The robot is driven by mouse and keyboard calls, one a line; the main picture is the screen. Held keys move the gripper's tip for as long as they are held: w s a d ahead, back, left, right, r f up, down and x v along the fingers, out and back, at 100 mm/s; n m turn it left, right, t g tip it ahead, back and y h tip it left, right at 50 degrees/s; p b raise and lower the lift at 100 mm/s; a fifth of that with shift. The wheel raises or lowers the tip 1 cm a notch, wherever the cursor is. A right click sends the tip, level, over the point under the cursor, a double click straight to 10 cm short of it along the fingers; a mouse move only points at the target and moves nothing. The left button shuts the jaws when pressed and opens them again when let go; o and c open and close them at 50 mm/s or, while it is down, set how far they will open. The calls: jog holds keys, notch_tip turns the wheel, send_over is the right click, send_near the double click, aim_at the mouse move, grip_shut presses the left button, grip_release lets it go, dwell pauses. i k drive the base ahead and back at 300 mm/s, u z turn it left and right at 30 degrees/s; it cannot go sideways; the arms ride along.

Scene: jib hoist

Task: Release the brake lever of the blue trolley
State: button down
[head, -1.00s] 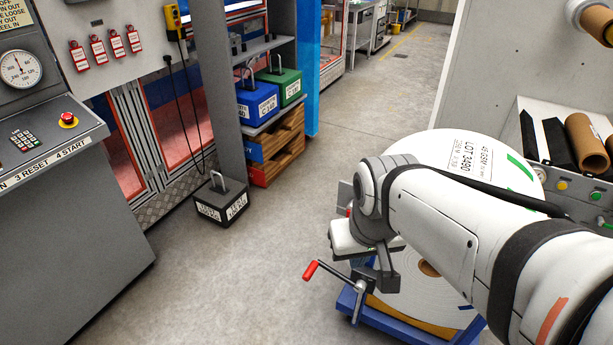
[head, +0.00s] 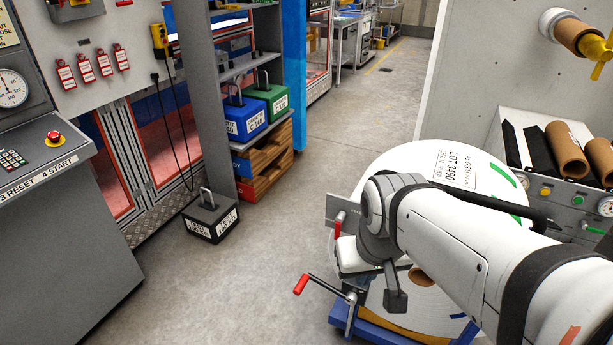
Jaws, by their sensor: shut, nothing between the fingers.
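The blue trolley (head: 376,335) stands low at the centre right, with a large white roll (head: 420,160) marked LOT 3490 on it. A lever with a red grip (head: 301,285) sticks out to the left from the trolley's upright. A second red handle (head: 340,222) shows higher up beside a grey plate; I cannot tell what it belongs to. My gripper (head: 396,300) is shut and empty, in front of the roll and to the right of the red-gripped lever, apart from its grip. My arm hides much of the roll and part of the trolley.
A grey console (head: 55,230) stands at the left. A black weight with a handle (head: 211,217) sits on the floor by the shelf post. A machine with cardboard cores (head: 567,150) is at the right. The floor between console and trolley is clear.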

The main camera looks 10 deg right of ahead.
aim_at(340, 217)
jog(key=i, duration=0.85)
jog(key=u, duration=0.05)
